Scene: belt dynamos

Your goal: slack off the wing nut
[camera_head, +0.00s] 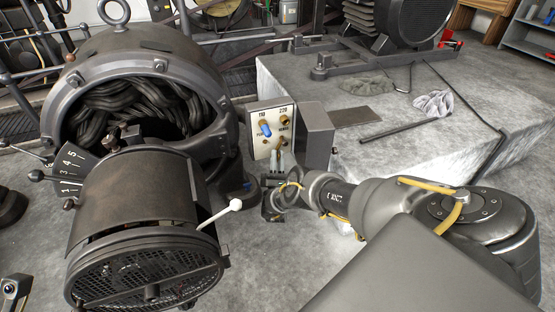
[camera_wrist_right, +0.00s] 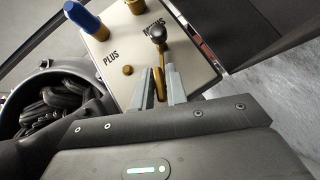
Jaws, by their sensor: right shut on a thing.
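A pale terminal board (camera_head: 259,150) stands upright at the middle, between the dynamo and the plinth. It carries a blue-capped peg (camera_head: 266,130) and brass fittings, and the wrist view shows PLUS and MINUS lettering. My right gripper (camera_head: 281,158) is at the board's lower part. In the right wrist view its fingers (camera_wrist_right: 162,72) are shut on a brass piece (camera_wrist_right: 160,84), which looks like the wing nut, below the MINUS lettering. Its wings are mostly hidden by the fingers. My left gripper is not in view.
A grey box (camera_head: 316,135) adjoins the board's right side. A concrete plinth (camera_head: 465,130) with a rag and a bar lies behind my right arm.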

